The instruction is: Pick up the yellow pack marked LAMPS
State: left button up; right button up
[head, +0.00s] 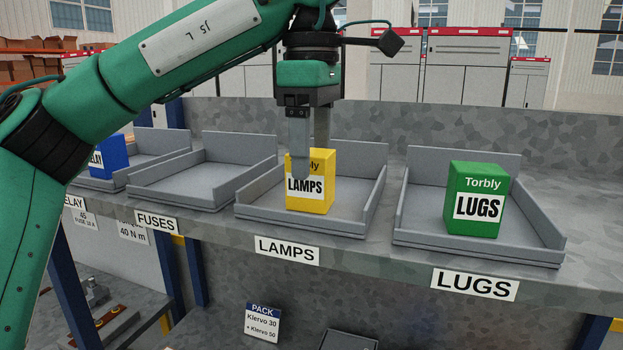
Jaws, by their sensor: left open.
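The yellow pack (318,194) marked LAMPS stands upright in the grey tray above the LAMPS label. My left gripper (311,160) points down from above at the pack, with its fingers apart. I cannot tell whether either finger touches the pack. My right gripper is not in view.
A green LUGS pack (476,199) stands in the tray to the right. The FUSES tray (190,185) to the left is empty. A blue pack (110,157) sits at far left, partly behind my arm. Low tray walls surround the yellow pack, and a back panel (440,132) rises behind the shelf.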

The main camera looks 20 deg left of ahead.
pick_arm(q)
jog(key=f, duration=0.3)
jog(key=shift+w+a+f, duration=0.1)
jog(key=shift+w+a, duration=0.1)
jog(key=shift+s+d+f, duration=0.1)
jog(key=shift+s+f, duration=0.05)
jog(key=shift+f, duration=0.3)
jog(key=c, duration=1.2)
jog(key=shift+o, duration=0.2)
jog(key=shift+r, duration=0.2)
